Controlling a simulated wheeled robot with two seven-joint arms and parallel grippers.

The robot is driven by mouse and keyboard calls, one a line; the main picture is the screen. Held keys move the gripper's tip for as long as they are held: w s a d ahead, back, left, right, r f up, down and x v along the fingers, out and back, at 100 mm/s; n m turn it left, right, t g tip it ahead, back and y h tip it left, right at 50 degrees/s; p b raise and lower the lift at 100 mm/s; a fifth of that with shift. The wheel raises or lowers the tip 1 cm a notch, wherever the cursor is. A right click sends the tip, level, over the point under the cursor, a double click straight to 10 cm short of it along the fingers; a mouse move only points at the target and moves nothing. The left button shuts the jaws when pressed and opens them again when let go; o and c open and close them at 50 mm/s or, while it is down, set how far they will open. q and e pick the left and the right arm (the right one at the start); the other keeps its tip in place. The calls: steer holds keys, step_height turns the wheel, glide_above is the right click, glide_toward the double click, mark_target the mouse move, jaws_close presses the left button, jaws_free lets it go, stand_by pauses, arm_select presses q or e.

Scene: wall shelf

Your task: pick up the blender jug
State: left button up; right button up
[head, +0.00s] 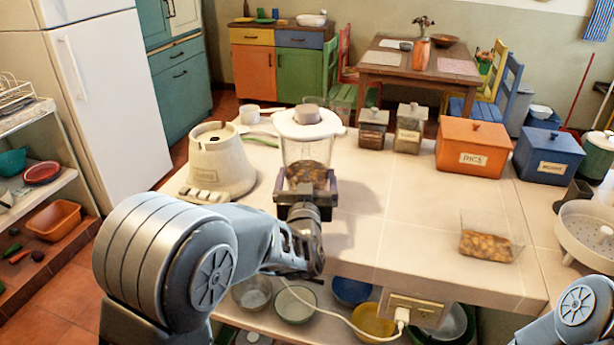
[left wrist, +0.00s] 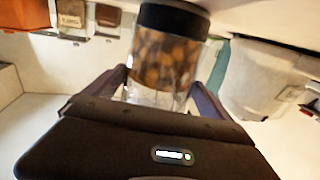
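The blender jug (head: 305,155) is clear, with a white lid and brown chunks inside. In the head view it is upright at the counter, right of the cream blender base (head: 217,165). My left gripper (head: 306,188) has a finger on each side of the jug's lower part and seems shut on it. The left wrist view shows the jug (left wrist: 165,65) between both fingers, its dark bottom collar at the top of that picture. Whether the jug touches the counter is hard to tell. My right gripper is out of view; only part of that arm shows at lower right.
Two lidded jars (head: 373,129) stand behind the jug to the right. An orange box (head: 472,148) and a blue box (head: 547,155) are further right. A clear container (head: 490,240) sits near the front edge. The counter's middle (head: 400,200) is clear.

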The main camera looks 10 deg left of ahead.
mark_target(307, 137)
arm_select(q)
steer(key=c, duration=1.3)
steer(key=shift+w+r, duration=0.1)
steer(key=shift+r, duration=0.1)
steer(key=shift+c, duration=0.4)
steer(key=shift+r, duration=0.25)
steer(key=shift+r+p, duration=0.55)
steer(key=shift+r, duration=4.2)
